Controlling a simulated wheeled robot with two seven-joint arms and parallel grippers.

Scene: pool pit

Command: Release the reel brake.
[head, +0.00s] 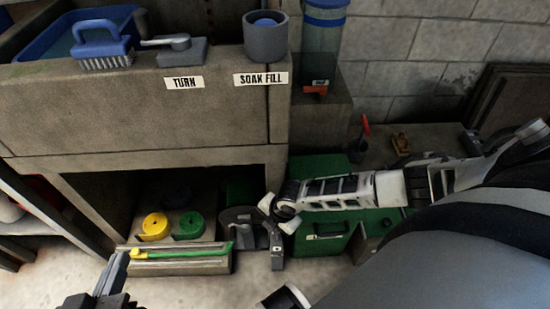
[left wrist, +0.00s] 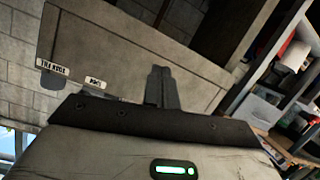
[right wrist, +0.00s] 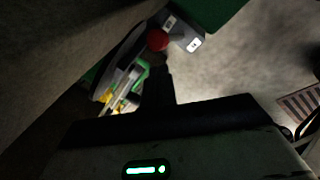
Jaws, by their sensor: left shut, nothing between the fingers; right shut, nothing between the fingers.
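A grey reel (head: 240,218) stands low in front of the opening under the stone tub, partly hidden by my right wrist. In the right wrist view a red knob (right wrist: 157,40) sits beside a grey block with a white label (right wrist: 190,42) and a dark curved rim (right wrist: 122,58). My right gripper (right wrist: 158,75) is shut and empty, its tips just below the knob in that picture; contact cannot be told. My left gripper (head: 118,265) is shut and empty, away from the reel. It also shows in the left wrist view (left wrist: 160,75).
The stone tub (head: 120,110) bears a brush (head: 101,45), a tap handle (head: 178,47) and a grey cup (head: 265,38). Yellow (head: 155,226) and green (head: 189,226) rolls lie on a low shelf. A green case (head: 322,236) stands right of the reel. Open floor lies in front.

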